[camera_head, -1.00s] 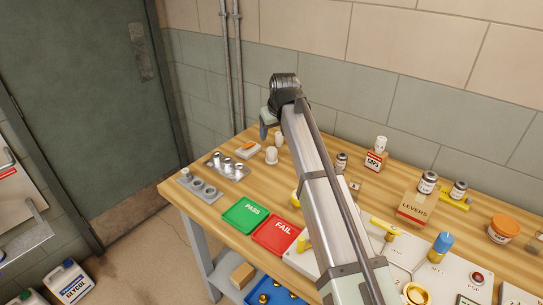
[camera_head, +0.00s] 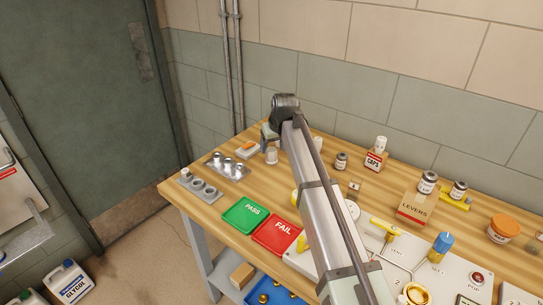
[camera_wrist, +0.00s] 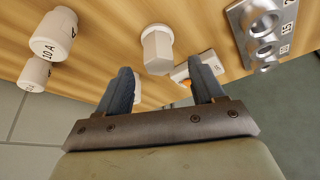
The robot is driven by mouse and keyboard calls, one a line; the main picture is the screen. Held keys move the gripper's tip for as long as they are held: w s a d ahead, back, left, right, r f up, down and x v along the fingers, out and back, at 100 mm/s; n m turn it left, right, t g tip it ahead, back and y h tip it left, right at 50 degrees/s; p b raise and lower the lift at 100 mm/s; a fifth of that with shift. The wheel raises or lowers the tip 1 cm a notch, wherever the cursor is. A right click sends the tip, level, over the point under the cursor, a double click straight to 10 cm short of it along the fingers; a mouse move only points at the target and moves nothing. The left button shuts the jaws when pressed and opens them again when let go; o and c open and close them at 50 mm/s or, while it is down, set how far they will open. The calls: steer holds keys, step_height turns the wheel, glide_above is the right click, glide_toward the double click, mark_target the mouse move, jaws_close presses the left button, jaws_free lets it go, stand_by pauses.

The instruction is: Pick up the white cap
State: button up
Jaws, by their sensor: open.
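A white cap (camera_wrist: 157,48) with a faceted side stands in the wrist view, just past my fingertips and roughly in line with the gap between them. In the head view the white cap (camera_head: 271,156) stands on the wooden table, just in front of my gripper (camera_head: 268,141). In the wrist view my gripper (camera_wrist: 163,82) is open, with two dark fingers apart. Another small white piece (camera_wrist: 137,88) shows beside the left finger, which partly hides it. I cannot tell what it is.
Two white cylinders marked 10 A (camera_wrist: 52,38) stand left in the wrist view. A white block with an orange part (camera_head: 247,149) is close by. A metal rack (camera_head: 227,166) lies left of the cap. The green PASS tray (camera_head: 245,216) is in front.

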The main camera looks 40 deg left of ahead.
mark_target(272, 150)
steer(key=x, duration=0.5)
steer(key=shift+c, duration=0.2)
steer(key=shift+r, duration=0.1)
steer(key=c, duration=1)
